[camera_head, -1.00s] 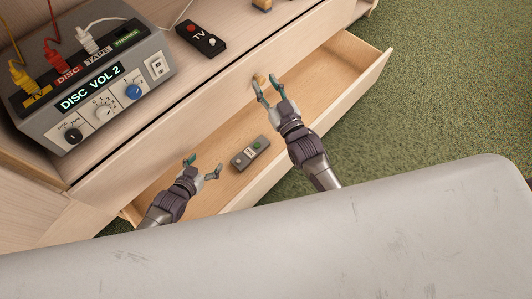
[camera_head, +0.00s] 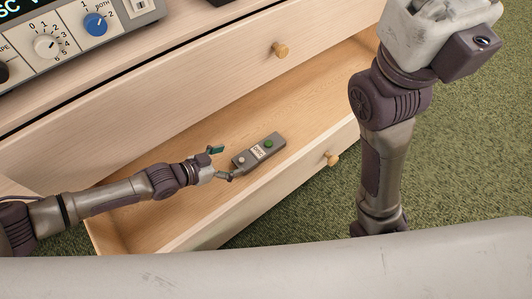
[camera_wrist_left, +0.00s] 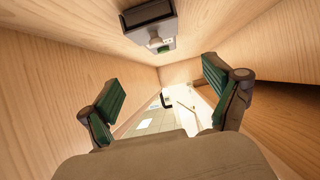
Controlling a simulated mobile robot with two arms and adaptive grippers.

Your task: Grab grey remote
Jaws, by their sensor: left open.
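The grey remote (camera_head: 257,155) lies on the floor of the open drawer (camera_head: 180,222), with a green button, a pale button and a small label. My left gripper (camera_head: 223,164) is open inside the drawer, just left of the remote's near end, its fingers apart and empty. In the left wrist view the remote (camera_wrist_left: 150,28) shows at the top, beyond and above the open fingers (camera_wrist_left: 162,93). My right arm rises at the right of the head view; its fingers are out of frame.
The closed drawer front above has a round wooden knob (camera_head: 281,49). The open drawer's front wall has another knob (camera_head: 332,158). A grey switch box (camera_head: 70,35) stands on the cabinet top at upper left. Green carpet (camera_head: 480,140) is clear at right.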

